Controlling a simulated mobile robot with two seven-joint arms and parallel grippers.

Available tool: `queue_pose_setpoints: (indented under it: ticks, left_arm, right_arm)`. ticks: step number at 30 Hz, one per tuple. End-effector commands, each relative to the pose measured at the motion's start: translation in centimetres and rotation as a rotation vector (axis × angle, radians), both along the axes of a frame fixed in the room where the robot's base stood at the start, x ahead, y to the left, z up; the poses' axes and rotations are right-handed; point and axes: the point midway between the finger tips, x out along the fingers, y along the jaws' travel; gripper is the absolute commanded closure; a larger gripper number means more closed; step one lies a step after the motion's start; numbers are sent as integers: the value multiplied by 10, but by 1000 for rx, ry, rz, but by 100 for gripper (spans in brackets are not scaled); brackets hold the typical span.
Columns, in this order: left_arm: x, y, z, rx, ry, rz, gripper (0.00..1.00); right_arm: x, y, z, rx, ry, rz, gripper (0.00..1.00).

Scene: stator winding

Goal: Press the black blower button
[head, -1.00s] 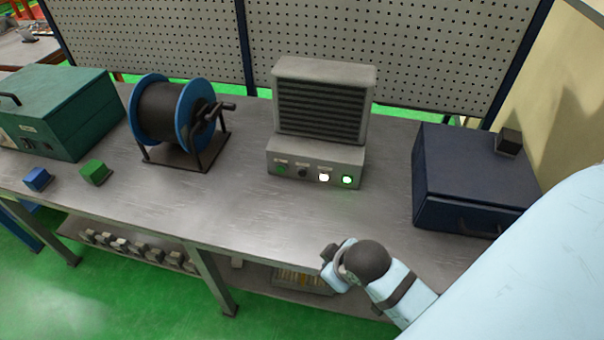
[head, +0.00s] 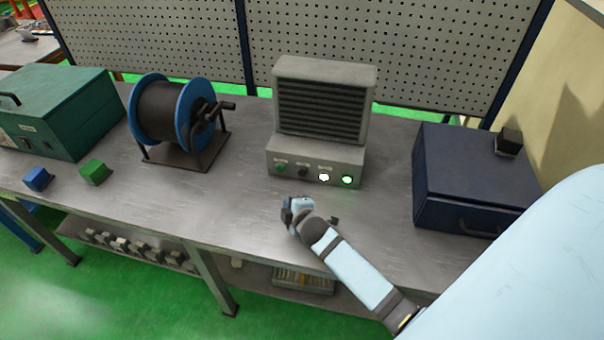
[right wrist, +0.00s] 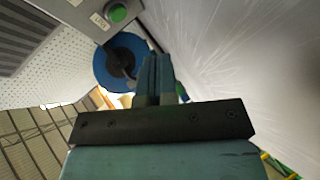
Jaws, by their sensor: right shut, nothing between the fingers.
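The blower (head: 325,100) is a grey box with a dark louvred front, standing on a control base (head: 340,160) at the middle of the bench. The base has a row of controls. The black button (head: 303,172) is second from the left, between a green button (head: 281,169) and a lit white one (head: 324,177). A lit green one (head: 347,180) is at the right end. My right gripper (head: 289,206) is shut and empty, in front of and below the panel, apart from it. In the right wrist view its fingers (right wrist: 156,75) are together, and a green button (right wrist: 117,13) shows at the top. My left gripper is out of view.
A blue-flanged wire spool (head: 170,115) stands left of the blower, with a teal box (head: 60,110) farther left. Blue (head: 37,179) and green (head: 95,172) blocks lie near the front edge. A dark blue box (head: 465,180) stands at right. The bench before the panel is clear.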

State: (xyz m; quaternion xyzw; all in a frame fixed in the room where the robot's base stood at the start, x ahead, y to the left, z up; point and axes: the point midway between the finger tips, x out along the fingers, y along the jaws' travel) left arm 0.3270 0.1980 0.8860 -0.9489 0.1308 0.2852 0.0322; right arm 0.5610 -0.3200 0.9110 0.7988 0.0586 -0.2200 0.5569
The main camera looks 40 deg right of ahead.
Motion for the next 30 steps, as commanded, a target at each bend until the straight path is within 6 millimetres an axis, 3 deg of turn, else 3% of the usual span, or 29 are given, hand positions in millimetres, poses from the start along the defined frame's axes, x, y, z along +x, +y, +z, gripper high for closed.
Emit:
queue_pose_setpoints:
  ticks: [11,23,30]
  left_arm:
    - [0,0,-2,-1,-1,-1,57]
    - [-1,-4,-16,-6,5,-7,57]
    - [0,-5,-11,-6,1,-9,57]
  right_arm:
    - [4,-6,0,3,0,-1,100]
    - [39,-47,-1,3,1,-2,100]
    - [53,-63,1,4,1,-1,100]
